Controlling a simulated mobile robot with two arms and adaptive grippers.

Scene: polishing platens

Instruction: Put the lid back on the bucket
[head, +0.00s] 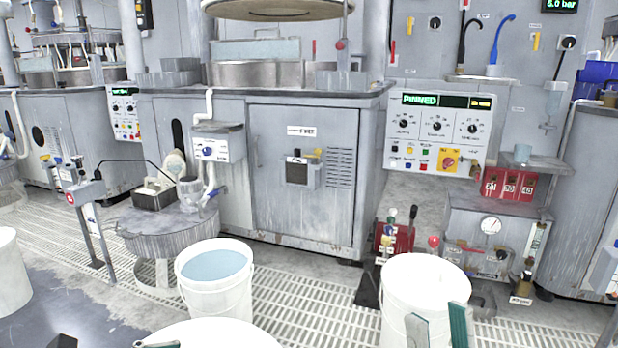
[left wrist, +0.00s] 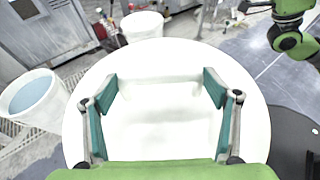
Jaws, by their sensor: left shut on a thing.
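The lid is a large white disc (left wrist: 250,110) with a raised block in its middle. My left gripper (left wrist: 160,88) is shut on that block, with its fingers spread wide on either side. In the head view the lid (head: 215,335) shows at the bottom edge, in front of the buckets. A white bucket (head: 222,300) with pale blue liquid stands open behind it; it also shows in the left wrist view (left wrist: 38,100). My right gripper (head: 437,328) is open, its fingertips apart in front of a second white bucket (head: 400,310). That bucket's contents look plain white.
A round grey stand (head: 160,240) with a dark box is behind the blue-filled bucket. Grey machine cabinets line the back. A red valve block (head: 393,240) stands left of the second bucket. Another white container (head: 10,275) is at the left edge. Pale grating covers much of the floor.

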